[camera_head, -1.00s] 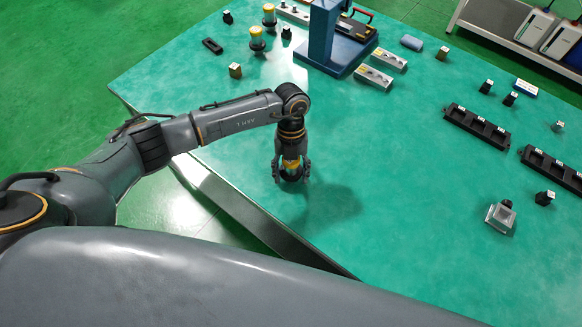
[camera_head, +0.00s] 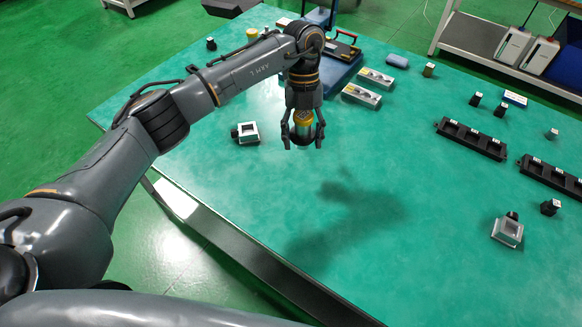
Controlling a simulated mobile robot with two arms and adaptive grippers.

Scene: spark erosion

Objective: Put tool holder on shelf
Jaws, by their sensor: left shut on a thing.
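My left gripper (camera_head: 303,138) is shut on a tool holder (camera_head: 303,121), a short cylinder with a yellow band. It holds the tool holder upright above the green table, and the shadow lies well apart on the tabletop. The fingers hide part of it. Another yellow-topped holder (camera_head: 252,33) shows just behind my left arm at the back left. A low grey shelf unit (camera_head: 470,47) stands on the floor beyond the table at the upper right, with white boxes on it. My right gripper is not in view.
A grey square fixture (camera_head: 246,132) sits left of the gripper, and a similar one (camera_head: 508,230) at the right. Black slotted racks (camera_head: 470,138) and small black blocks stand on the right. A blue stand (camera_head: 343,72) is behind. The table's middle is clear (camera_head: 400,240).

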